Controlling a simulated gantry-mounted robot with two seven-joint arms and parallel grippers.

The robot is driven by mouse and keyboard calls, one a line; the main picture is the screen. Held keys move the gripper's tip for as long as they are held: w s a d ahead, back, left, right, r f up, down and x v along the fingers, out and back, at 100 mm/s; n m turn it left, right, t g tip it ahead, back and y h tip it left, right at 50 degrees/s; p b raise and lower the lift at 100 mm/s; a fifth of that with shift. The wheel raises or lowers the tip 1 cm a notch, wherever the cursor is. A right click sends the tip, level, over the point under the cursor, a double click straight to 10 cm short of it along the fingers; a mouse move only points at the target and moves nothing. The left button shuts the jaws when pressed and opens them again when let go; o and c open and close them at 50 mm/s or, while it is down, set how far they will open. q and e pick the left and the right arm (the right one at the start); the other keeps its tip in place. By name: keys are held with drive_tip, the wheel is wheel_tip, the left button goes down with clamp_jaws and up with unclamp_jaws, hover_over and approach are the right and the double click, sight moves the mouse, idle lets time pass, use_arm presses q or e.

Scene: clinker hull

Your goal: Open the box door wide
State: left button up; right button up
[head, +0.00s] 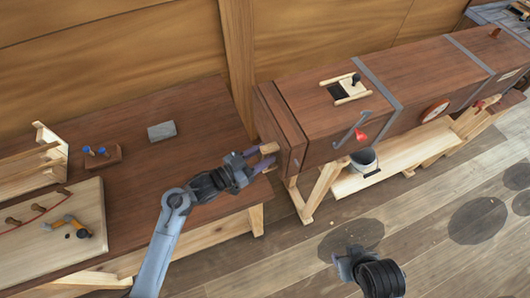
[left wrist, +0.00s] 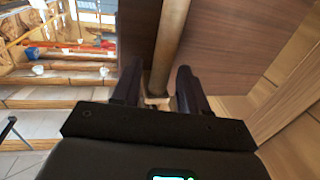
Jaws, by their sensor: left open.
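The long brown wooden box (head: 325,118) runs from the middle to the upper right in the head view. Its door (head: 270,118) is the panel at the box's left end; I cannot tell whether it stands slightly ajar. A pale wooden handle (head: 268,148) sticks out at the door. My left gripper (head: 271,159) is open at the handle. In the left wrist view, the handle bar (left wrist: 171,45) runs between the two spread fingers, with no clear grip on it. My right gripper (head: 345,262) hangs over the floor at lower right, its jaws unclear.
A brown workbench (head: 120,180) stands left of the box, bearing a grey block (head: 161,131), a wooden rack (head: 40,160) and a pale board (head: 50,245). A bucket (head: 363,162) stands under the box. The floor in front is clear, with dark patches.

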use_arm(q)
drive_tip(key=shift+w+d, duration=0.3)
drive_tip(key=shift+d, duration=0.15)
drive_tip(key=shift+c, duration=0.3)
clamp_jaws()
